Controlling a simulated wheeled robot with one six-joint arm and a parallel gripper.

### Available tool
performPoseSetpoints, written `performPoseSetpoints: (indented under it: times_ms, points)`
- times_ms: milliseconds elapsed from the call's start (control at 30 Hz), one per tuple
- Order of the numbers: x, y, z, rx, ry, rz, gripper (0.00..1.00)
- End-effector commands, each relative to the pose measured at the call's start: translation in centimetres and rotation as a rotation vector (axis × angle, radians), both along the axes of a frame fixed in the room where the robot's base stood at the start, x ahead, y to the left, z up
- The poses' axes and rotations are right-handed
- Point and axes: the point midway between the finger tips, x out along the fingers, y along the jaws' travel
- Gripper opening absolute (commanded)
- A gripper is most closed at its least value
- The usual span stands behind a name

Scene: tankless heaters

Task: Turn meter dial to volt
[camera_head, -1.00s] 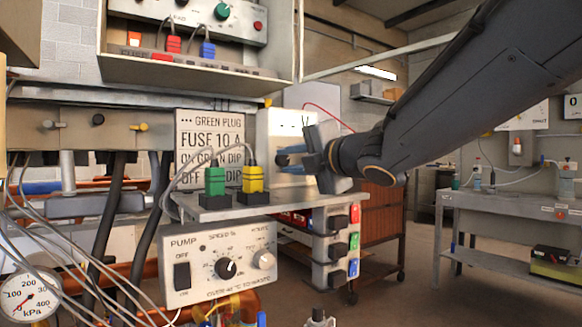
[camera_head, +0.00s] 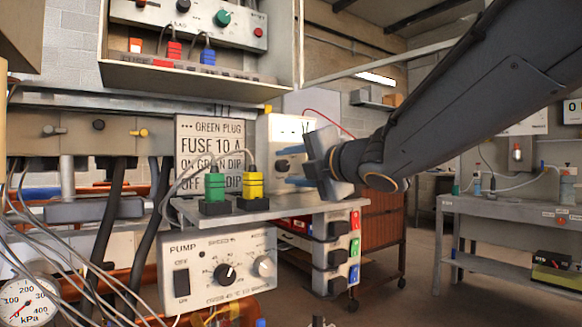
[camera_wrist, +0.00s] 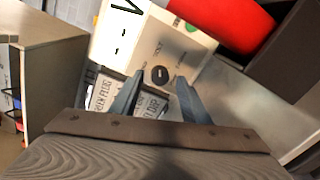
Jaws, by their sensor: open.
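The meter is a pale box (camera_head: 265,132) standing behind the shelf in the head view, partly hidden by my gripper. Its small dark round dial (camera_head: 283,165) shows between my fingers. In the wrist view the meter face (camera_wrist: 150,48) shows black display marks, a green spot and the dark dial (camera_wrist: 160,74) with a light line across it. My gripper (camera_head: 296,167) is open and empty in front of the meter. In the wrist view its two fingers (camera_wrist: 159,82) appear on either side of the dial. I cannot tell whether they touch it. The dial's labels are too small to read.
Green (camera_head: 215,183) and yellow (camera_head: 252,182) plugs stand on the shelf (camera_head: 262,213) left of my gripper. A sign (camera_head: 209,145) is behind them. A pump box (camera_head: 217,268) hangs below. A red object (camera_wrist: 237,20) lies beside the meter in the wrist view.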

Motion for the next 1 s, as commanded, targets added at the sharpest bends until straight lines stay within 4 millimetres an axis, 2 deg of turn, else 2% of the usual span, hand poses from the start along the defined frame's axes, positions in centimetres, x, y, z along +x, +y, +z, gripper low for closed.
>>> performPoseSetpoints:
  times_ms: [167, 333, 700, 1000]
  points:
    - [-1.8, -1.3, 0.4, -0.001, -0.002, -0.001, 0.42]
    - [-4.5, -3.1, 0.7, -0.002, 0.000, -0.003, 0.42]
    - [-6.0, -4.1, 0.6, 0.000, 0.002, -0.001, 0.42]
    - [-6.3, -4.3, 0.4, -0.001, 0.001, 0.000, 0.42]
